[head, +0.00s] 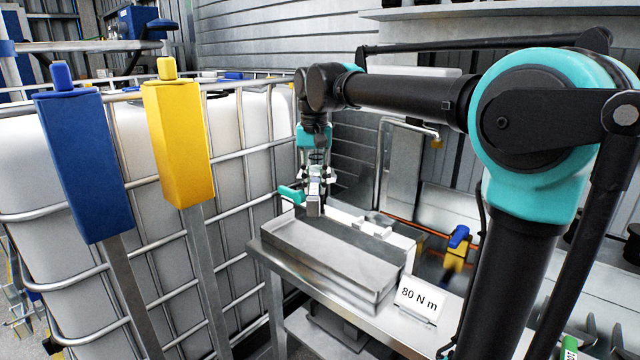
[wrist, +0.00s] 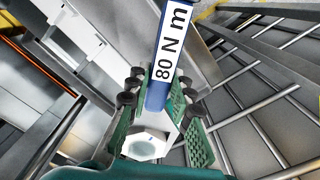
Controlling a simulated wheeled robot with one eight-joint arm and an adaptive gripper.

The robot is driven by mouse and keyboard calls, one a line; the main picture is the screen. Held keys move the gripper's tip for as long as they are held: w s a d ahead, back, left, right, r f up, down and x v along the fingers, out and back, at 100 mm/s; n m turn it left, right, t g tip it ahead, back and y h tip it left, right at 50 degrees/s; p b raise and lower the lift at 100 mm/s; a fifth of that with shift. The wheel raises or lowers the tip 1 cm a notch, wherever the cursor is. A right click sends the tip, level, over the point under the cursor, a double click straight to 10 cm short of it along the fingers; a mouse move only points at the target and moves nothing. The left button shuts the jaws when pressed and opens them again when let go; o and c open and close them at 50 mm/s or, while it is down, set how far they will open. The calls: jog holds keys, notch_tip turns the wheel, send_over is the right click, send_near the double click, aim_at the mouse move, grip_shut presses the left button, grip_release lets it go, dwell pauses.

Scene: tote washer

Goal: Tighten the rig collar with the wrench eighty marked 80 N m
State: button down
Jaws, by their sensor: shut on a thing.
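The wrench eighty shows in the wrist view as a blue bar (wrist: 157,94) with a white label reading "80 N m". It runs between the green-padded fingers of my gripper (wrist: 160,128), which is shut on it. A pale metal piece with a hexagonal opening (wrist: 146,145) lies between the fingertips; I cannot tell whether it is the wrench's head or the rig collar. In the head view my gripper (head: 315,200) points down over the far end of the metal bench, and the held wrench is hard to make out there.
A metal block (head: 330,255) and a white "80 N m" sign (head: 418,298) stand on the bench (head: 265,255). A blue and yellow object (head: 456,248) is right of the bench. A caged white tank (head: 235,130) is at left, behind tall blue (head: 85,165) and yellow (head: 180,140) blocks on metal stems.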

jog(key=shift+a+m, duration=0.3)
jog(key=shift+a, duration=0.25)
jog(key=shift+w+a+m, duration=0.1)
jog(key=shift+a+m, duration=0.4)
jog(key=shift+a, duration=0.05)
jog(key=shift+d, duration=0.1)
jog(key=shift+d, duration=0.25)
jog(key=shift+r, duration=0.1)
notch_tip(320, 180, up, 12)
jog(key=shift+f, duration=0.25)
dwell(1.3)
